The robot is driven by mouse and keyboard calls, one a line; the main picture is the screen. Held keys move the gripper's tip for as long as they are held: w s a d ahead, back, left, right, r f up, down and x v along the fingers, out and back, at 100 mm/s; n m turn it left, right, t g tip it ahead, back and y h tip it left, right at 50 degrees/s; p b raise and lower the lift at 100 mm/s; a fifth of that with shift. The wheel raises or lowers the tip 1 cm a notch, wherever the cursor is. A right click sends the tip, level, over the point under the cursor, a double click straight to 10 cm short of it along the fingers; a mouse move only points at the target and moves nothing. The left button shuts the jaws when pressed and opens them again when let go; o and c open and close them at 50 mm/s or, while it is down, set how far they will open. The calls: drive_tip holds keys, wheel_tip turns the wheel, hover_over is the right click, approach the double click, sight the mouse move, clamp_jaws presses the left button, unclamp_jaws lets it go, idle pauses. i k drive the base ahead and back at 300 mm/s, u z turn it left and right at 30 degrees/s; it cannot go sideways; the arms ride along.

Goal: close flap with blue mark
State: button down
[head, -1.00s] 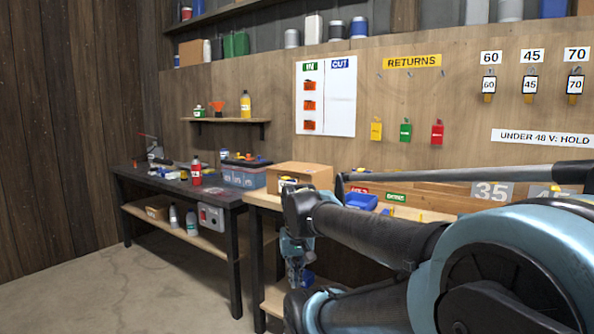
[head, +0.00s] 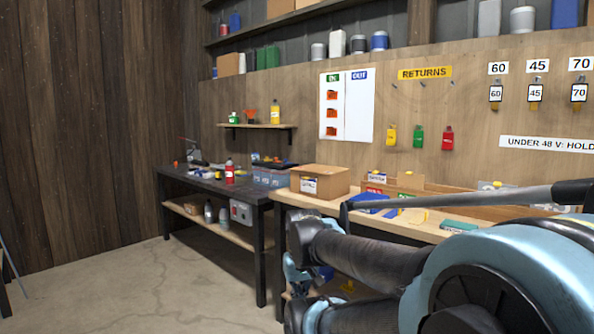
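I cannot make out a flap with a blue mark in the head view. A cardboard box (head: 335,178) with a small blue-and-yellow label on its front stands at the left end of the wooden bench; its top looks closed. My gripper (head: 297,276) hangs at the end of my folded arm, low in front of the bench. It is partly hidden by my arm links, and its fingers do not show clearly. I see nothing held in it.
A dark workbench (head: 205,186) with a red bottle (head: 229,171) and blue bins (head: 268,176) stands left of the wooden bench (head: 305,201). A blue item (head: 370,204) lies beside the box. Open concrete floor (head: 130,285) is at the left.

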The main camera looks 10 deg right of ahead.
sight(330, 170)
drive_tip(key=u, duration=0.45)
drive_tip(key=i, duration=0.85)
drive_tip(key=z, duration=1.1)
